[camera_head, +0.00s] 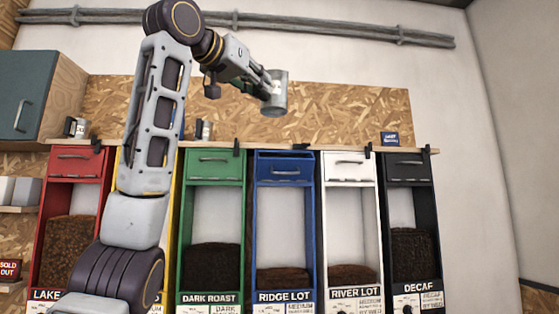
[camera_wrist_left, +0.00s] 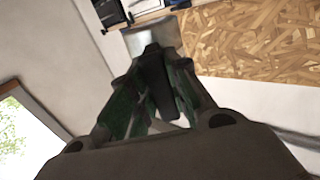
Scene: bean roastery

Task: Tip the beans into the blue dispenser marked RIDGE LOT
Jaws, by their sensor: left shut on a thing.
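My left gripper (camera_head: 264,85) is shut on a grey metal can (camera_head: 277,95), held high in front of the chipboard panel. The can is close to upright with a slight lean; its inside and any beans in it are hidden. In the left wrist view the fingers (camera_wrist_left: 158,75) close against the can (camera_wrist_left: 152,37). The blue dispenser (camera_head: 285,170) marked RIDGE LOT stands below the can in the picture, with a low layer of brown beans (camera_head: 283,279) behind its front. I cannot tell whether its top is open. My right gripper is not in view.
Green DARK ROAST (camera_head: 213,168), white RIVER LOT (camera_head: 346,170) and black DECAF (camera_head: 407,170) dispensers flank the blue one. A red dispenser (camera_head: 77,162) stands left. A teal cabinet (camera_head: 25,95) hangs left.

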